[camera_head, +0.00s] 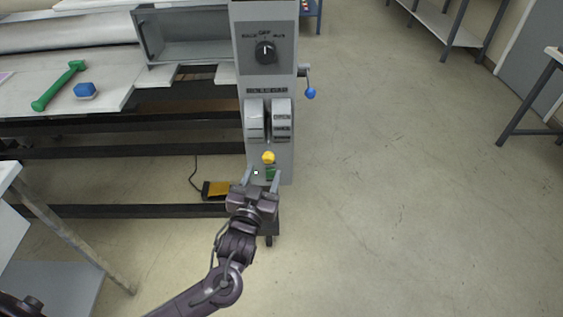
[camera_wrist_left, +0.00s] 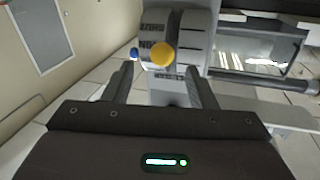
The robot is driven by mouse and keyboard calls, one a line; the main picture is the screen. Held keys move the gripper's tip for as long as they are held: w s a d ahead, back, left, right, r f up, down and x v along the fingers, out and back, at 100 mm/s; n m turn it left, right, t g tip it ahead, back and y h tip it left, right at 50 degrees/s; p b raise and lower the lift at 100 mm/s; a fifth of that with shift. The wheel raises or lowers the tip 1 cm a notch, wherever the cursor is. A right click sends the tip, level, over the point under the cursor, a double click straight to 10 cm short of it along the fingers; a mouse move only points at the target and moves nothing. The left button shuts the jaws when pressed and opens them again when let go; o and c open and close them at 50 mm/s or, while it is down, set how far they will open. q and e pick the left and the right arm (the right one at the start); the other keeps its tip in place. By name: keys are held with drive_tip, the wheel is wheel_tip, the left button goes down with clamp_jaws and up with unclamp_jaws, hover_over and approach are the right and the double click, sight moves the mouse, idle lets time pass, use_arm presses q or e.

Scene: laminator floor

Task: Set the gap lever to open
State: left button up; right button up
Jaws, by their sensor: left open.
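The gap lever shows as a yellow ball knob (camera_head: 268,157) at the low end of the slot between two grey curved cheeks (camera_head: 254,118) on the machine's end panel. The right cheek carries a column of labels, with OPEN at the top. The knob also shows in the left wrist view (camera_wrist_left: 162,54), beyond the fingertips. My left gripper (camera_head: 261,177) is open and empty, just below the knob in the head view. Its fingers (camera_wrist_left: 163,82) straddle the knob's line without visible contact. The lever's stem is mostly hidden by the knob. My right gripper is not in view.
A black rotary switch (camera_head: 265,52) sits above the lever. A crank with a blue knob (camera_head: 311,93) sticks out right of the panel. A yellow pedal (camera_head: 217,189) lies low at left. Floor at right is clear.

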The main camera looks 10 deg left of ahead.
sight(267, 162)
use_arm(q)
drive_tip(key=w, duration=0.5)
drive_tip(key=shift+w+a+p, duration=0.2)
drive_tip(key=shift+w+p, duration=0.1)
drive_tip(key=shift+p, duration=0.05)
drive_tip(key=shift+w, duration=0.4)
drive_tip(key=shift+w+f, duration=0.1)
drive_tip(key=shift+w, duration=0.2)
clamp_jaws()
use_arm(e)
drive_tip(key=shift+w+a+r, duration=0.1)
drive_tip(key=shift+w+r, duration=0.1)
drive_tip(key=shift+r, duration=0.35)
